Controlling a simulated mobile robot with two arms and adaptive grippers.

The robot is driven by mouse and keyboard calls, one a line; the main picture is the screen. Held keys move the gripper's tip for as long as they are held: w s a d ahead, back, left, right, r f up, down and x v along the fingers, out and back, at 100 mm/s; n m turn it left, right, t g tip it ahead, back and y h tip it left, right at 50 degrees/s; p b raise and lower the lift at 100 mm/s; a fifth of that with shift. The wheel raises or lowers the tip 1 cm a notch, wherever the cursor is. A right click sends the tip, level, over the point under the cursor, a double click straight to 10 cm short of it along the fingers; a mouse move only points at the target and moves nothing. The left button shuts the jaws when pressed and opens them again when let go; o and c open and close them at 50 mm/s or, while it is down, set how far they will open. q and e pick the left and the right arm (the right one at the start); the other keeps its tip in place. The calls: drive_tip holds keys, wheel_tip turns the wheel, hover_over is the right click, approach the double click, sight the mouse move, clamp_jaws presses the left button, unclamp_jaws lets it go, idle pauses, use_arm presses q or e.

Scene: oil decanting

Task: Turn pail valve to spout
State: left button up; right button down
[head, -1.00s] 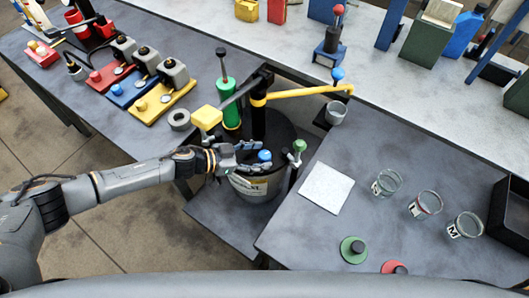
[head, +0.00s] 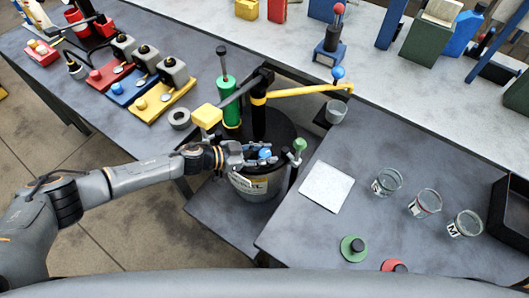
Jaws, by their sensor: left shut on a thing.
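The pail (head: 256,186) stands on a lower shelf between the tables. It has a dark lid, a pale label and a black pump column (head: 259,118). The blue valve knob (head: 265,153) is at the front of the lid. My left gripper (head: 262,155) reaches in from the left and is shut on the blue knob, partly covering it. My right gripper is not in view.
A white pad (head: 326,187) and glass beakers (head: 387,181) are on the right table.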

use_arm(q)
drive_tip(key=shift+w+f+m+g+b, duration=0.1)
drive_tip(key=shift+m+g+b, duration=0.3)
drive_tip(key=shift+m+g, duration=0.4)
drive_tip(key=shift+f+m+g+h+b, duration=0.1)
drive_tip(key=shift+m+g+h+b, duration=0.3)
drive_tip(key=shift+m+g+b, duration=0.85)
drive_tip(key=shift+m+g, duration=0.05)
drive_tip(key=shift+g, duration=0.3)
drive_tip(key=shift+r, duration=0.2)
drive_tip(key=o, duration=1.2)
